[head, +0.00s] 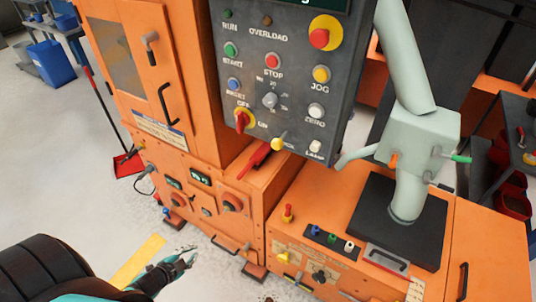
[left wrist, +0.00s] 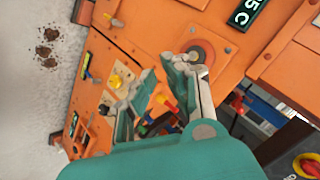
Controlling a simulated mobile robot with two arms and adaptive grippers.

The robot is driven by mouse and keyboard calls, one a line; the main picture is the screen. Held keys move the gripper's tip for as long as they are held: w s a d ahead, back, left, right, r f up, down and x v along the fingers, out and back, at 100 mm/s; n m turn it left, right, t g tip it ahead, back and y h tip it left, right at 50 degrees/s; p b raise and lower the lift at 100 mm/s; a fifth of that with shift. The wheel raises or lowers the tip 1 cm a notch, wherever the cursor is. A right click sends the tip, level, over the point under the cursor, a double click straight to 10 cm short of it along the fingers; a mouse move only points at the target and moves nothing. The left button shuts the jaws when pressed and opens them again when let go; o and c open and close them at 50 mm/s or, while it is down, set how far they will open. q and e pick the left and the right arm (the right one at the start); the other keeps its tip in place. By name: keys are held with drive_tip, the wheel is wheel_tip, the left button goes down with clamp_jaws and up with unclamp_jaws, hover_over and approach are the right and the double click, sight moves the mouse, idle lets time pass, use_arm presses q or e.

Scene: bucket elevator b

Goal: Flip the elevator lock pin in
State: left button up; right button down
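I cannot tell for sure which part is the lock pin. A small red-topped pin with a yellow base (head: 287,213) stands upright on the orange housing, left of the dark square plate. Orange (head: 393,159) and green (head: 459,158) pins stick out of the pale box on the pipe. My left gripper (head: 183,260) is at the lower left, over the floor, apart from the machine. In the left wrist view its fingers (left wrist: 168,66) are open and empty; small red and blue controls show beyond, between them. My right gripper is not in view.
The grey control panel (head: 275,75) with coloured buttons overhangs the orange machine (head: 240,215). The pale pipe (head: 408,60) rises from a dark square plate (head: 375,222). A red dustpan (head: 128,163) lies on the floor. The pale floor at the left is mostly clear.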

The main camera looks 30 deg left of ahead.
sight(282, 138)
use_arm(q)
drive_tip(key=w+r+m+t+h, duration=0.1)
drive_tip(key=w+r, duration=0.1)
drive_tip(key=r, duration=0.3)
drive_tip(key=w+r+m+t+h, duration=0.1)
drive_tip(key=w+r+m, duration=0.1)
drive_tip(key=w+r, duration=0.1)
drive_tip(key=w+r+m+t, duration=0.1)
drive_tip(key=w+r+m, duration=0.1)
drive_tip(key=r, duration=0.4)
drive_tip(key=shift+w+r+h, duration=0.15)
drive_tip(key=shift+r+h, duration=0.15)
drive_tip(key=shift+h, duration=0.1)
clamp_jaws()
drive_tip(key=d+r+m+h, duration=0.5)
drive_tip(key=d+r+m, duration=0.1)
drive_tip(key=r, duration=0.5)
drive_tip(key=w+d+r+m+h, duration=0.1)
drive_tip(key=d+r+m+h, duration=0.3)
drive_tip(key=r, duration=0.7)
drive_tip(key=shift+w+d+m+h, duration=0.25)
drive_tip(key=shift+d+m+h, duration=0.15)
drive_tip(key=shift+d+m, duration=0.8)
drive_tip(key=shift+w+d+r, duration=0.1)
drive_tip(key=w+a+p+x, duration=0.2)
drive_tip(key=p+x, duration=0.2)
drive_tip(key=x, duration=0.8)
drive_tip(key=shift+w+d+f, duration=0.2)
